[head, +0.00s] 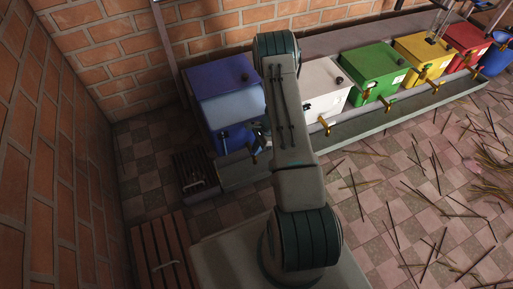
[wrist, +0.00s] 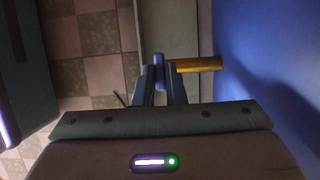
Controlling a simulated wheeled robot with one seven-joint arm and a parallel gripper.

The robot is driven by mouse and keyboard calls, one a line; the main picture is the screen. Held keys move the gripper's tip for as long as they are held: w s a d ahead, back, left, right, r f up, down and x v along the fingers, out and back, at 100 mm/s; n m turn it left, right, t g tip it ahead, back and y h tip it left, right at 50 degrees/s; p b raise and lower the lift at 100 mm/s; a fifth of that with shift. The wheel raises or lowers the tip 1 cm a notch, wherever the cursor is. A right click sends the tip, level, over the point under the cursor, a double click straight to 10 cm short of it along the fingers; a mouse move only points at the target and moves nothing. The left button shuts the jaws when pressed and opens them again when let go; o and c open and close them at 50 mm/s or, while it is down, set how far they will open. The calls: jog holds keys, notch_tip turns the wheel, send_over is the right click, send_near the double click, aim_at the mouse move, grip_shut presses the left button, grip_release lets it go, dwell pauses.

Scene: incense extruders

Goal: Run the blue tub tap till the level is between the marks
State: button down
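The blue tub (head: 207,84) stands at the left end of the row by the brick wall, with a paler blue band across its front. Its blue side fills the right of the wrist view (wrist: 275,60). A brass tap (wrist: 200,65) sticks out from it, with a small blue handle (wrist: 160,72) at its outer end. My gripper (wrist: 161,80) has its two fingers on either side of this handle, seemingly touching it. In the head view my arm hides part of the tub's right side and most of the gripper. I cannot make out the level or the marks.
White (head: 322,84), green (head: 372,68), yellow (head: 421,54) and red (head: 466,42) tubs with taps stand to the right, along a grey trough. A dark grate (head: 193,172) and a wooden slatted panel (head: 160,255) lie at left. Sticks (head: 440,190) litter the tiles at right.

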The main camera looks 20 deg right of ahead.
jog(key=n+g, duration=0.1)
jog(key=n, duration=0.3)
jog(key=shift+w+n+g+h+b, duration=0.15)
jog(key=shift+n+g+h+b, duration=0.15)
jog(key=shift+n+g, duration=0.1)
jog(key=c, duration=1.5)
grip_release()
jog(key=p+v, duration=0.4)
jog(key=v, duration=0.9)
jog(key=shift+w+d+r+p, duration=0.1)
jog(key=shift+d+r+p, duration=0.1)
jog(key=shift+r+p, duration=0.15)
